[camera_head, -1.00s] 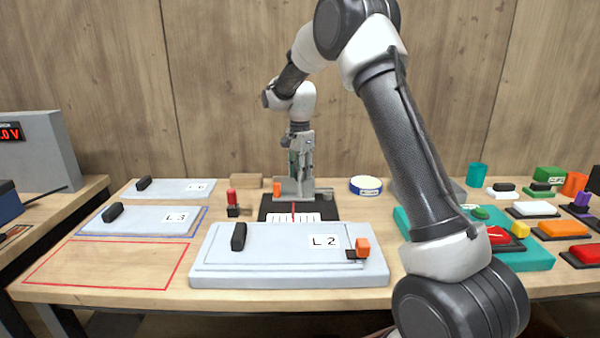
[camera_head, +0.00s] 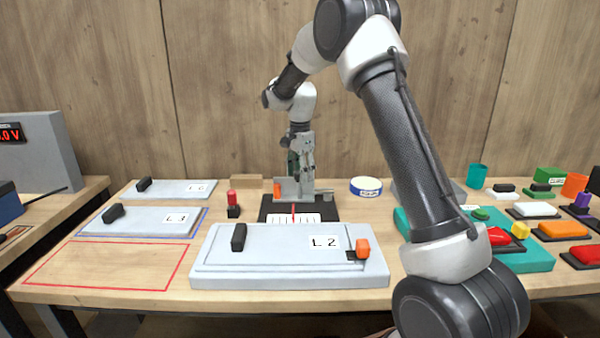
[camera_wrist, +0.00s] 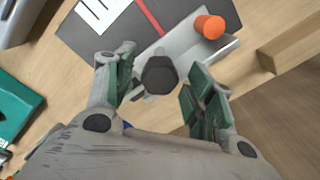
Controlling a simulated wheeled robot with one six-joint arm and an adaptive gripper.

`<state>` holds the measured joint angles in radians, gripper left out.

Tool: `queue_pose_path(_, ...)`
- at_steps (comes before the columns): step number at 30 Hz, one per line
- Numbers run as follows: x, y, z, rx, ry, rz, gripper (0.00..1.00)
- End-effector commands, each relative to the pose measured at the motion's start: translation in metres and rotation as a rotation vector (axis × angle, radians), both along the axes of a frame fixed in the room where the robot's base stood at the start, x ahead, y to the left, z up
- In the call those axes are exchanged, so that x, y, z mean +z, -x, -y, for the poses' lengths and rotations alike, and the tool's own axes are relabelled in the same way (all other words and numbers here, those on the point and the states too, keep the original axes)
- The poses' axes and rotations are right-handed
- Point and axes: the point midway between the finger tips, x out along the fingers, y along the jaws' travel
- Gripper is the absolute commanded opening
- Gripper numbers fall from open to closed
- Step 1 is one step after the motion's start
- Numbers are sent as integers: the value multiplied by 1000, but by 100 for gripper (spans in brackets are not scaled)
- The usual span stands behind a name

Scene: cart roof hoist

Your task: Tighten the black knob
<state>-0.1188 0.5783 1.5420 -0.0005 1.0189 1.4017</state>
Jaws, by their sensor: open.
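The black knob (camera_wrist: 160,75) shows in the wrist view, on a grey metal bracket (camera_wrist: 185,50). My gripper (camera_wrist: 159,86) is open, with one green-padded finger on each side of the knob. Gaps show between the knob and the fingers, and I cannot tell their heights apart. In the head view my gripper (camera_head: 301,166) points down just above the bracket (camera_head: 308,186) at the back middle of the table. The knob cannot be made out there.
An orange cylinder (camera_wrist: 209,27) stands on the bracket beside the knob. A dark plate (camera_head: 267,209) with a white scale (camera_head: 293,218) lies in front. A red-topped post (camera_head: 233,204) stands left, and a blue-and-white roll (camera_head: 366,187) lies right. The L2 panel (camera_head: 280,278) fills the front.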

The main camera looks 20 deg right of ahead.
Motion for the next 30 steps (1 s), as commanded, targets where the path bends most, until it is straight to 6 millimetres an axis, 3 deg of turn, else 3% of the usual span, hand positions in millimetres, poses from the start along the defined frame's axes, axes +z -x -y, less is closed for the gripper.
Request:
queue_pose_path(5,17,0,0,0,-1,2,54)
queue_pose_path(12,72,-1,0,0,-1,6,54)
queue_pose_path(18,106,-1,0,0,0,4,54)
queue_pose_path(24,120,0,0,0,0,3,54)
queue_pose_path(30,120,0,0,0,0,2,54)
